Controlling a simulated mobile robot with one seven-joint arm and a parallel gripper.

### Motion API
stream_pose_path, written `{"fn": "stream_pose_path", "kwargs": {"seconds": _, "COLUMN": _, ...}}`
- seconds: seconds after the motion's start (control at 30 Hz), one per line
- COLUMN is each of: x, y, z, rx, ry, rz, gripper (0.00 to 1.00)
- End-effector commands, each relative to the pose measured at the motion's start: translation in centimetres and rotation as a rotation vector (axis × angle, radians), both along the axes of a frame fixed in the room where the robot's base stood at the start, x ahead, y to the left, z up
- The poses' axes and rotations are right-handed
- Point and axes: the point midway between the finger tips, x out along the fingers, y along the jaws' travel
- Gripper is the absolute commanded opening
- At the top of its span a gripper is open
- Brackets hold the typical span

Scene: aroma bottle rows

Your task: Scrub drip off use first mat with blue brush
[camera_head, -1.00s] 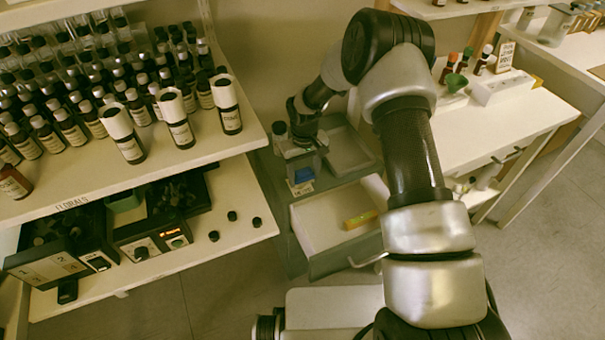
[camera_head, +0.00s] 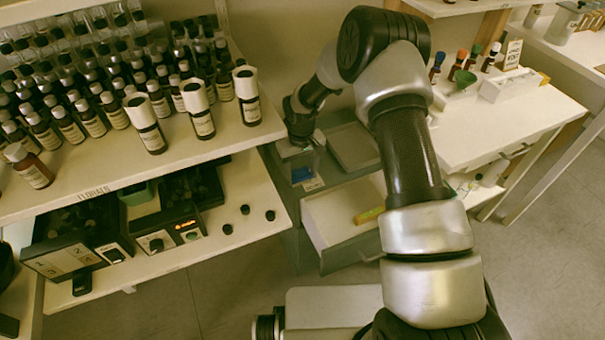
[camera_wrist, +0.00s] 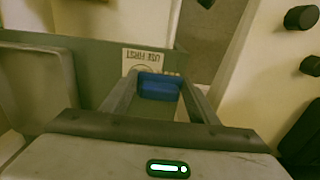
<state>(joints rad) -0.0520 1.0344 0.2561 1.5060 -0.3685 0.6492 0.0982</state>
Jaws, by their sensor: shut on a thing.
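My gripper (camera_wrist: 158,92) is shut on the blue brush (camera_wrist: 158,86), which sits between its fingertips in the wrist view. In the head view my gripper (camera_head: 300,163) is low over the grey cart, with the blue of the brush (camera_head: 301,174) below it. The use first mat (camera_wrist: 146,61), pale with dark lettering upside down, lies just beyond the brush in the wrist view and is partly hidden by it. In the head view the mat (camera_head: 313,184) is a small pale patch beside the brush. I cannot tell whether they touch. I cannot make out a drip.
An empty grey tray (camera_head: 355,147) is on the cart, right of my gripper. An open drawer (camera_head: 335,222) below holds a yellow-green item (camera_head: 369,215). The bottle shelf (camera_head: 110,178) stands close on the left. A white desk (camera_head: 505,130) is on the right.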

Motion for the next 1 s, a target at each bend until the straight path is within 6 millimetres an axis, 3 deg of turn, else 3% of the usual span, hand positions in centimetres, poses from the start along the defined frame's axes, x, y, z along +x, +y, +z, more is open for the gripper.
{"fn": "stream_pose_path", "kwargs": {"seconds": 0.1, "x": -0.1, "y": 0.1, "z": 0.5, "rx": 0.0, "ry": 0.002, "rz": -0.001, "gripper": 0.33}}
{"fn": "stream_pose_path", "kwargs": {"seconds": 0.2, "x": 0.0, "y": 0.1, "z": 3.3, "rx": 0.0, "ry": -0.003, "rz": -0.001, "gripper": 0.33}}
{"fn": "stream_pose_path", "kwargs": {"seconds": 0.73, "x": -0.1, "y": 0.1, "z": 7.8, "rx": 0.0, "ry": -0.001, "rz": -0.003, "gripper": 0.33}}
{"fn": "stream_pose_path", "kwargs": {"seconds": 1.0, "x": -0.2, "y": 0.1, "z": 8.4, "rx": 0.0, "ry": 0.0, "rz": -0.003, "gripper": 0.33}}
